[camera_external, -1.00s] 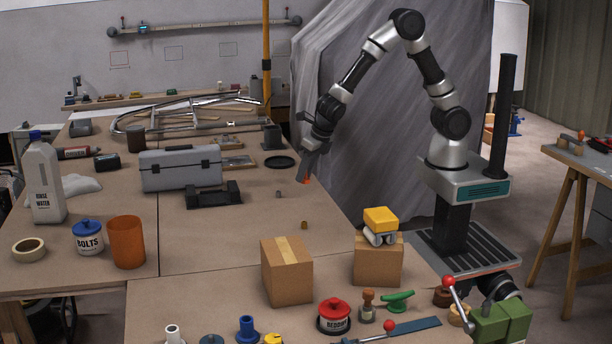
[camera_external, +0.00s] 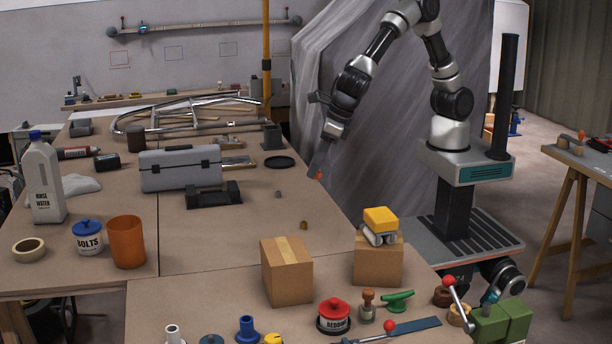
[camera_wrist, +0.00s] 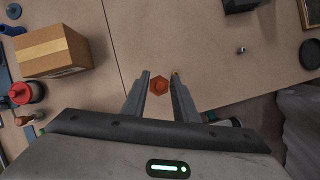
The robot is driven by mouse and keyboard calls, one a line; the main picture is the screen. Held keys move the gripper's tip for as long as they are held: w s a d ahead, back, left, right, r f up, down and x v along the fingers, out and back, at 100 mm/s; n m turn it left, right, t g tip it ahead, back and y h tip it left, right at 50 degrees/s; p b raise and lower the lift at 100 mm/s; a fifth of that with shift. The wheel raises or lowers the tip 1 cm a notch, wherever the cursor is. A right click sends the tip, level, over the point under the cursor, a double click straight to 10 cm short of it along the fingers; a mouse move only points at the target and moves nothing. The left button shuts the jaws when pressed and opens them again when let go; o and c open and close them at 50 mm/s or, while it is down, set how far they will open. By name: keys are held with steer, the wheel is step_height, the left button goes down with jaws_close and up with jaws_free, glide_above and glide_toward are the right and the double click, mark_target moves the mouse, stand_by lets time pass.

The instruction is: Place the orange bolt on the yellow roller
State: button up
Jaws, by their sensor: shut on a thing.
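The orange bolt (camera_external: 318,174) is between the fingertips of my gripper (camera_external: 319,169), above the right edge of the bench. In the wrist view the bolt's hexagonal orange head (camera_wrist: 159,87) shows between the two fingers of my gripper (camera_wrist: 160,82), which is shut on it. The yellow roller (camera_external: 381,219), a yellow block above grey rollers, rests on top of a small cardboard box (camera_external: 378,263) at the bench's right front. My gripper is behind it and to its left, well apart. I cannot make out the roller in the wrist view.
A taller cardboard box (camera_external: 287,272) stands left of the roller's box. A grey toolbox (camera_external: 180,169) is farther left. The bench between toolbox and boxes is mostly clear, with small bits.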

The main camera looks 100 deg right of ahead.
steer(key=s+a+r+n+y+p, duration=0.1)
steer(key=s+a+r+n, duration=0.15)
steer(key=a, duration=0.45)
steer(key=s+a+r+n+p, duration=0.1)
steer(key=a+r, duration=0.2)
steer(key=a, duration=0.4)
step_height(320, 180, up, 3)
steer(key=n+y+p, duration=0.1)
steer(key=n+p, duration=0.1)
glide_above(375, 215)
steer(key=s, duration=0.2)
step_height(375, 215, down, 9)
steer(key=shift+w+d+f+b, duration=0.1)
steer(key=shift+w+b, duration=0.05)
steer(key=shift+b, duration=0.3)
steer(key=shift+f, duration=0.15)
steer(key=o, duration=1)
steer(key=shift+o, duration=0.2)
